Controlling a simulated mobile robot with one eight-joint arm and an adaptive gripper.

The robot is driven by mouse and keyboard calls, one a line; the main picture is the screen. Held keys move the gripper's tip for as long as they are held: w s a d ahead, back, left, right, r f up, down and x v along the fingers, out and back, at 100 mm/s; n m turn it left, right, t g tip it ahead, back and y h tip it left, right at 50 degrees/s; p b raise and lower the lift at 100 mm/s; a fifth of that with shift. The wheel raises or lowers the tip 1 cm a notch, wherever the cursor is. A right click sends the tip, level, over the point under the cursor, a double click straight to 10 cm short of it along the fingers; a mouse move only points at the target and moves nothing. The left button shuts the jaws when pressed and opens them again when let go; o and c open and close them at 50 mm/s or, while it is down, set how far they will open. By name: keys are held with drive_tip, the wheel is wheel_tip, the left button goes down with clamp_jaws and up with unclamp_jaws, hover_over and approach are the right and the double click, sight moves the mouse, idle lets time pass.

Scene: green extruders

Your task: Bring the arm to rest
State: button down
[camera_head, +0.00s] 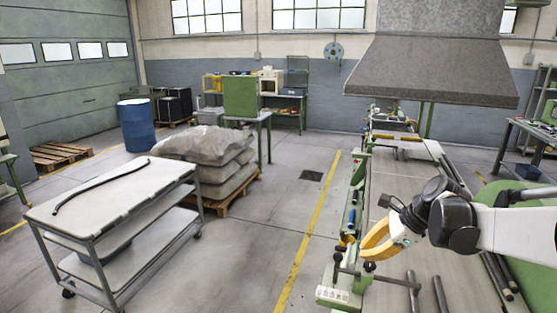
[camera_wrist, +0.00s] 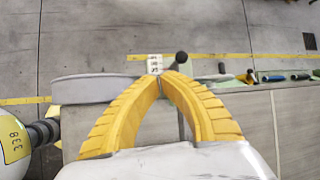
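My gripper (camera_head: 368,250) has curved yellow fingers and is at the right in the head view, over the near end of the green-framed machine bench (camera_head: 345,218). In the wrist view the fingertips of my gripper (camera_wrist: 161,76) meet, with nothing seen between them. My white and black arm reaches in from the right edge in the head view. A dark ball-ended lever (camera_wrist: 181,59) shows just past the fingertips in the wrist view; I cannot tell whether they touch.
A grey cart (camera_head: 110,205) with a black hose (camera_head: 95,188) stands at the left. Stacked sacks (camera_head: 205,147) and a blue barrel (camera_head: 137,124) are behind it. Dark rods (camera_head: 413,290) lie below my gripper. The floor around the yellow line (camera_head: 308,235) is clear.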

drive_tip(key=s+a+f+n+t+h+b, duration=0.1)
drive_tip(key=s+a+f+n+h+b, duration=0.1)
drive_tip(key=s+n, duration=0.8)
drive_tip(key=s+a+f+n+t+h+b, duration=0.2)
drive_tip(key=s+a+n+h+b, duration=0.1)
drive_tip(key=s+n, duration=0.7)
drive_tip(key=s+a, duration=0.1)
drive_tip(key=s, duration=0.2)
drive_tip(key=shift+s+a+b, duration=0.25)
drive_tip(key=shift+b, duration=0.05)
drive_tip(key=shift+d+f, duration=0.1)
